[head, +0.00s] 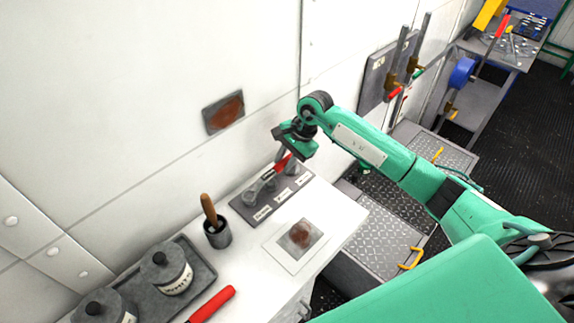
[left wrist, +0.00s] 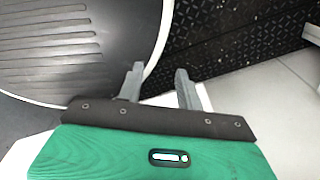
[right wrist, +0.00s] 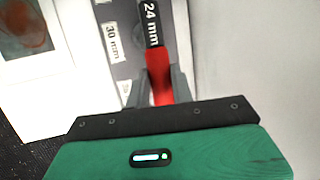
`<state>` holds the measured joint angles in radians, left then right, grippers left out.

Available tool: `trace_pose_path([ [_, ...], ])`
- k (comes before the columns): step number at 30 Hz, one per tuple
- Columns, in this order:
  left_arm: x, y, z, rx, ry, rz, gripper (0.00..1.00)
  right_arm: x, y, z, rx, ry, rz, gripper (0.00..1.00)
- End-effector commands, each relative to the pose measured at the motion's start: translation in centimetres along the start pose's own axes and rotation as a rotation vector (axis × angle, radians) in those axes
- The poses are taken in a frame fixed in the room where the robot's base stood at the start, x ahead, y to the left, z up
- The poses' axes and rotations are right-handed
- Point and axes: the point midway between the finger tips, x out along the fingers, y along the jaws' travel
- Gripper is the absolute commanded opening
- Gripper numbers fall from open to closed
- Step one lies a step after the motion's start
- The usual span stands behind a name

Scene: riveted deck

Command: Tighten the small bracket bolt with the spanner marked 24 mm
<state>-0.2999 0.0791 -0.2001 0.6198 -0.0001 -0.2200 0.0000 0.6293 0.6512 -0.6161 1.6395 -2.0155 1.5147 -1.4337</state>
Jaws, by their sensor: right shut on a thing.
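My right gripper (head: 290,155) is above the far end of the white bench. It is shut on a spanner with a red handle (right wrist: 160,78); the dark shank beyond the red part reads "24 mm" in the right wrist view. In the head view the red handle (head: 283,162) slopes down towards a grey spanner rack (head: 241,203) with white labels, one reading "30 mm" (right wrist: 113,42). I cannot tell whether the spanner still touches the rack. My left gripper (left wrist: 158,85) shows only in its wrist view, open and empty. I cannot make out the small bracket bolt.
On the bench (head: 345,215) are a cup (head: 217,238) with a wooden-handled tool, a plate with a rusty patch (head: 301,234), a tray (head: 205,277) with lidded jars and a red-handled tool (head: 211,304). A grey panel with brass fittings (head: 377,78) is on the wall.

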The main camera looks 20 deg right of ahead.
Motion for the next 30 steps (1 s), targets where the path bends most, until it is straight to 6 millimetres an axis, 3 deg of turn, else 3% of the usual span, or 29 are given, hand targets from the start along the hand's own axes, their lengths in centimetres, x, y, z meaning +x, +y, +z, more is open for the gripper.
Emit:
trace_pose_path([
  [30, 0.78, -0.03, 0.07, 0.0, 0.0, 0.0, 0.36, 0.57, 0.13, -0.18, 0.0, 0.0, -0.002, 0.0],
])
